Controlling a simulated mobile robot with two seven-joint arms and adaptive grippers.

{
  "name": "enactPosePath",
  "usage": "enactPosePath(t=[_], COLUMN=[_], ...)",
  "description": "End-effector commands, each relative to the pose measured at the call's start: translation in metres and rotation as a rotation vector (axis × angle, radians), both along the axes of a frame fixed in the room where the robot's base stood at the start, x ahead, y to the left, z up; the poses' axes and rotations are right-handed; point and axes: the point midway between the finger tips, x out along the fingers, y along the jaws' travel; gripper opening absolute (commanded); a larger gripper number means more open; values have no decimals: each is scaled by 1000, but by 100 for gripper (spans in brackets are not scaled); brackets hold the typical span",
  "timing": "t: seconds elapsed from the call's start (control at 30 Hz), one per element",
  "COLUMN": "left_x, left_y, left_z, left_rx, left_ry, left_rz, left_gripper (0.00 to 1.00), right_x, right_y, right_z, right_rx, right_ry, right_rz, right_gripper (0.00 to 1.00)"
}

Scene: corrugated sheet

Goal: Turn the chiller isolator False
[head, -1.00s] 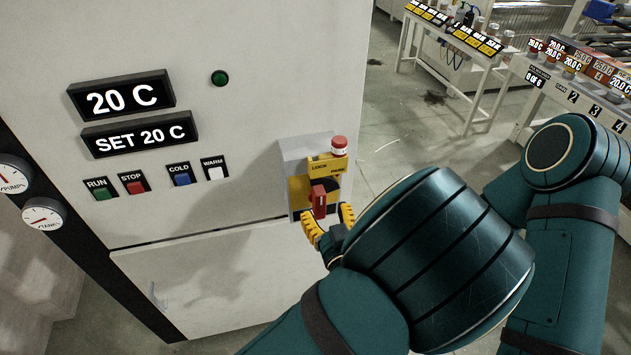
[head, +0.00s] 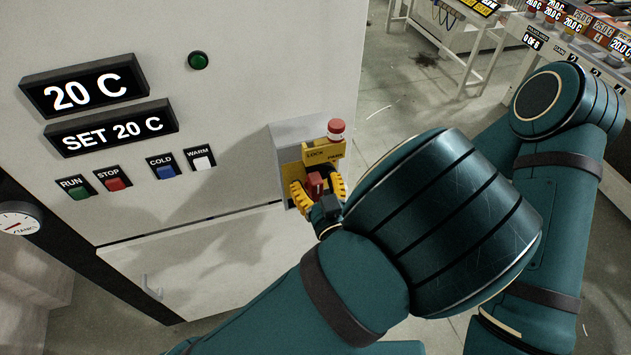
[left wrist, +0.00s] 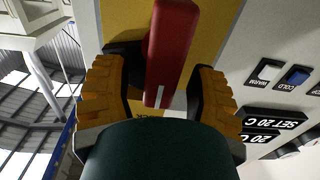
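The chiller isolator is a grey box (head: 285,140) with a yellow faceplate (head: 318,155) on the side of the white cabinet. Its red handle (head: 315,180) also shows in the left wrist view (left wrist: 171,50), standing out from the yellow plate. My left gripper (head: 318,188) is at the handle, one yellow finger on each side. In the left wrist view my left gripper (left wrist: 158,85) is open, with gaps between the pads and the handle. The handle's lower end is partly hidden by the gripper in the head view. My right gripper is not in view.
A red-topped knob (head: 336,129) stands just above the isolator plate. The cabinet carries a "20 C" display (head: 84,92), a "SET 20 C" display (head: 112,127), push buttons and a green lamp (head: 198,60). Benches stand at the back right, with open floor between.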

Motion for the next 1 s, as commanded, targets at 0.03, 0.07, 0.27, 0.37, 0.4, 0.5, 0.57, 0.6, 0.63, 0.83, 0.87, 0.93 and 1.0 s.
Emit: enactPosePath(t=[0.03,0.07,0.27,0.37,0.4,0.5,0.57,0.6,0.63,0.83,0.87,0.93,1.0], left_x=[0,0,0,0,0,1,1,0,0,0,0,0,-1], left_y=[0,0,0,0,0,1,1,1,1,3,4,5,6], left_z=[0,0,0,0,0,0,0,-1,-1,-4,-4,-5,-6], left_rx=[0,0,0,0,0,-7,-15,-24,-31,-129,-149,-203,-263], left_ry=[0,0,0,0,0,-2,-5,-8,-10,-42,-48,-67,-86], left_rz=[0,0,1,1,1,1,2,2,2,3,2,3,3], left_gripper=[39,28,0,0,0,0,0,0,0,0,0,0,0], right_x=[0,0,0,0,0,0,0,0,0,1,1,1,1], right_y=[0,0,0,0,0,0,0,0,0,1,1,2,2], right_z=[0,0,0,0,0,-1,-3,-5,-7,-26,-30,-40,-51], right_rx=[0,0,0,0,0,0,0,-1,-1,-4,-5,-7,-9], right_ry=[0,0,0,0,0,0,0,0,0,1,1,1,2], right_rz=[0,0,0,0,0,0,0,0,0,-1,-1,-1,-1], right_gripper=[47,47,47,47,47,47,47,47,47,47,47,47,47])
